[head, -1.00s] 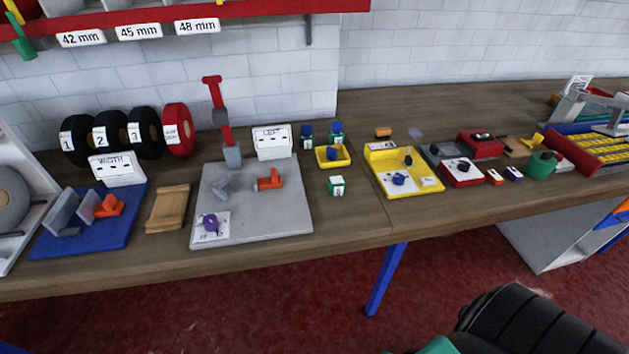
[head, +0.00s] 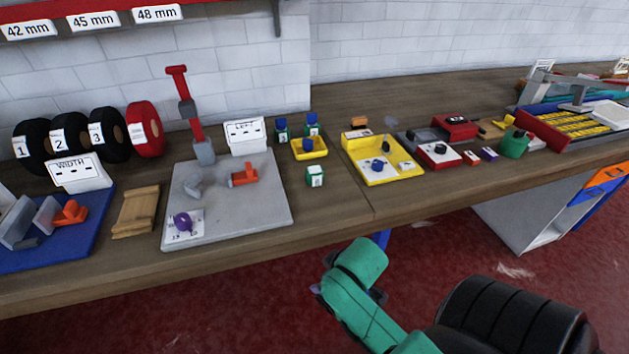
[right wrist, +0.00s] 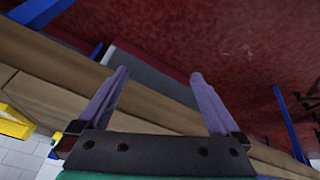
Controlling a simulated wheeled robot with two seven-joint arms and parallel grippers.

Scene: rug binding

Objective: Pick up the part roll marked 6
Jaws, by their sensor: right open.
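No roll with a readable 6 shows in either view. Black rolls marked 1 (head: 35,145), 2 (head: 72,140) and 3 (head: 108,135) stand upright in a row against the wall at the back left. A red roll (head: 145,130) stands beside them; its label is too small to read. My right arm's green links come in from below in the head view, off the bench's front edge, with the gripper mostly hidden there. In the right wrist view my right gripper (right wrist: 157,76) is open, with nothing between its purple fingers. My left gripper is not in view.
The wooden bench (head: 340,205) carries a blue board (head: 90,235), a grey plate (head: 260,210) with a red-handled tool, a yellow tray (head: 375,178), small bottles and a green container (head: 514,145). Red floor lies in front.

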